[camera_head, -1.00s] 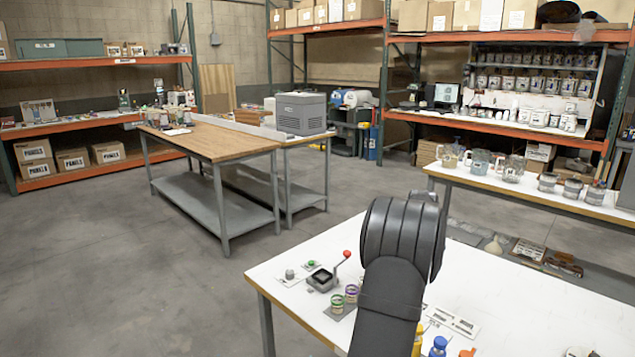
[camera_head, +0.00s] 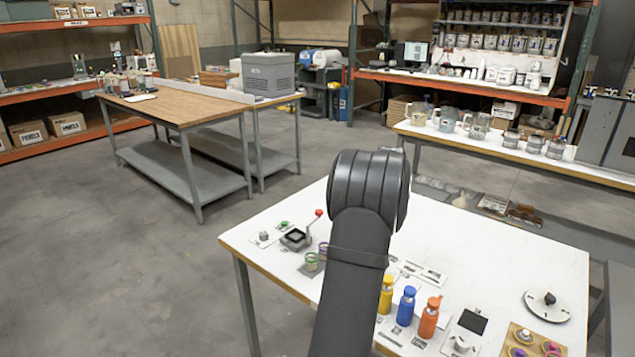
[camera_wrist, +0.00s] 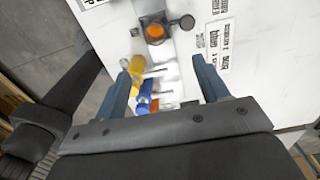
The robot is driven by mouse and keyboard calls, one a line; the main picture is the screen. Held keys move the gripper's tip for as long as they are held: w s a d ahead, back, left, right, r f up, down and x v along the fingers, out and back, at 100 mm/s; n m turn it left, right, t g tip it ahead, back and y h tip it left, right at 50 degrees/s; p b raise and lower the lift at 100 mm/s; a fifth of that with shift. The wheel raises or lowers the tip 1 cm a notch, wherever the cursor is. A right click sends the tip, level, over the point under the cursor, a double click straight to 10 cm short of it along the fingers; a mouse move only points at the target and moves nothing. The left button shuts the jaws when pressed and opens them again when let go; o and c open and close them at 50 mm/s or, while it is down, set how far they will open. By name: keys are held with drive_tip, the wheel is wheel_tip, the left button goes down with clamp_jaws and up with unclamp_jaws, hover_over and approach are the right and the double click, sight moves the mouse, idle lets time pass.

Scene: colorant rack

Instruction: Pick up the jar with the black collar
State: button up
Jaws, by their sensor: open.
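I cannot make out a jar with a black collar for certain. In the wrist view, an orange-topped item with a dark rim (camera_wrist: 155,32) lies ahead of my gripper, with a dark round piece beside it; what it is stays unclear. In the head view, a jar with a green collar (camera_head: 311,262) and one with a purple collar (camera_head: 323,249) stand on the white table (camera_head: 490,250). My gripper (camera_wrist: 160,68) is open and empty above the table, its fingers either side of the view of the bottles. In the head view my arm hides it.
A yellow bottle (camera_head: 385,297), a blue bottle (camera_head: 405,307) and an orange bottle (camera_head: 428,318) stand right of my arm. A small press (camera_head: 297,238) with a red-knobbed lever is at left. A round dial (camera_head: 547,304) and a wooden tray (camera_head: 511,341) are at right. The table's back right is clear.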

drive_tip(key=shift+c, duration=0.3)
drive_tip(key=s+a+r+n+t+h, duration=0.1)
drive_tip(key=s+a+n+t+h, duration=0.45)
drive_tip(key=n, duration=1.05)
drive_tip(key=w+f+g, duration=0.1)
drive_tip(key=f, duration=0.2)
drive_tip(key=w+d+f+y, duration=0.1)
drive_tip(key=f, duration=0.3)
drive_tip(key=w+d+f+g+y, duration=0.1)
drive_tip(key=f, duration=0.2)
drive_tip(key=shift+w+d+f+g, duration=0.2)
drive_tip(key=shift+g, duration=0.15)
drive_tip(key=shift+x, duration=2.8)
drive_tip(key=shift+s, duration=0.15)
drive_tip(key=c, duration=1.1)
